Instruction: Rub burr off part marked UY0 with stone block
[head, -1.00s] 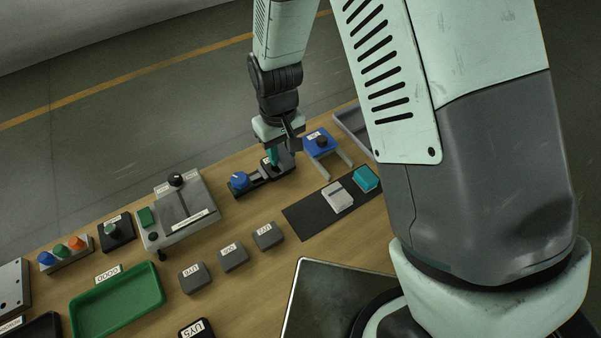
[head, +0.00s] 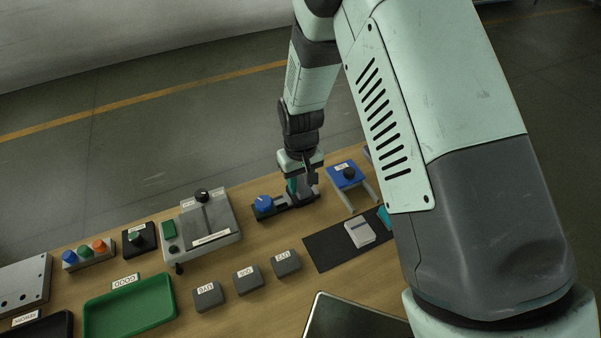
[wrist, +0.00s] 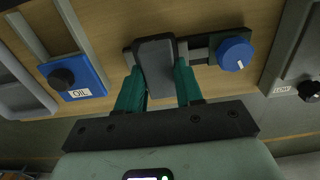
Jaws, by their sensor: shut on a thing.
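My gripper (wrist: 159,92) has teal fingers shut on a dark grey block (wrist: 155,62). The block sits at a black clamp fixture (wrist: 199,50) with a blue knob (wrist: 235,54); whether it rests on the fixture is unclear. No marking shows on its visible face. In the head view my gripper (head: 298,187) is low over the fixture. Three similar grey blocks with small labels (head: 208,297) (head: 247,281) (head: 287,263) stand in a row on the table; I cannot read the labels surely. A pale two-tone block (head: 360,234) and a teal block (head: 384,217) lie on a black mat (head: 325,251).
A blue OIL stand (head: 346,174) is right of the fixture. A grey device with a black knob (head: 207,225) is to its left. A green tray marked GOOD (head: 130,326), a button box (head: 88,256) and a dark tray (head: 40,330) lie further left.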

